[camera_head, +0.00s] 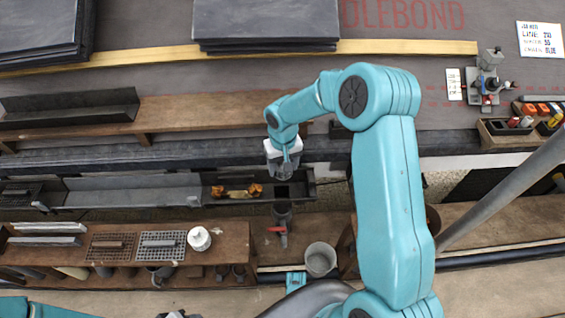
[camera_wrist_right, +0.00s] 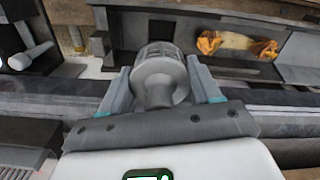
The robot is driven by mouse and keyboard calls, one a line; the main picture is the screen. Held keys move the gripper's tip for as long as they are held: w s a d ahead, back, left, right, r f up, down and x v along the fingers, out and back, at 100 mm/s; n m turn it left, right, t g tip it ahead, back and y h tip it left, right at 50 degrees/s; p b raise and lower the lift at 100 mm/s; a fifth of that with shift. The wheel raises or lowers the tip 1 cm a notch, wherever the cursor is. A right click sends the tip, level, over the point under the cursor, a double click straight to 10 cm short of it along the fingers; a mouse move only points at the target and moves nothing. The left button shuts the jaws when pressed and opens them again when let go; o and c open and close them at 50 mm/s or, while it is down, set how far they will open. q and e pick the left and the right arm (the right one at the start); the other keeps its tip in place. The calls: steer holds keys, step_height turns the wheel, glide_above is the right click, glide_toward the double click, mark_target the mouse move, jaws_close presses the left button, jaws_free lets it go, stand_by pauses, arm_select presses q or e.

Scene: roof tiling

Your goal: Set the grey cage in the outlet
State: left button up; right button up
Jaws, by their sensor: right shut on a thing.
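My right gripper (camera_head: 283,168) is shut on the grey cage (camera_wrist_right: 160,72), a round slotted strainer with a narrower stem. In the right wrist view the cage sits between the two fingers (camera_wrist_right: 165,90), its slotted end towards the gutter and its stem towards the hand. In the head view the gripper is over the gutter (camera_head: 215,201), just behind the outlet (camera_head: 283,190), a dark opening in the gutter's right part. The cage looks apart from the outlet, though its exact height is unclear.
Orange-brown leaves (camera_head: 237,191) lie in the gutter left of the outlet; they also show in the wrist view (camera_wrist_right: 235,45). A dark pipe with a red handle (camera_head: 278,230) hangs below. A bench (camera_head: 222,238) with mesh pieces stands front left, a grey bucket (camera_head: 320,259) to its right.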

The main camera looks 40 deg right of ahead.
steer(key=shift+a+f+b, duration=0.15)
steer(key=shift+f+b, duration=0.4)
steer(key=shift+f, duration=0.4)
step_height(320, 180, down, 8)
steer(key=b, duration=0.5)
steer(key=shift+r, duration=0.25)
arm_select(q)
step_height(320, 180, down, 8)
steer(key=w+a+b, duration=0.1)
steer(key=w, duration=0.1)
steer(key=shift+a+r+n+t+b, duration=0.2)
steer(key=shift+a+n+t+b, duration=0.1)
steer(key=shift+a+b, duration=0.1)
arm_select(e)
steer(key=shift+w+f, duration=0.1)
steer(key=shift+f, duration=0.8)
arm_select(q)
steer(key=shift+f+b, duration=0.3)
steer(key=shift+f, duration=0.05)
arm_select(e)
steer(key=o, duration=1.2)
steer(key=shift+o, duration=0.2)
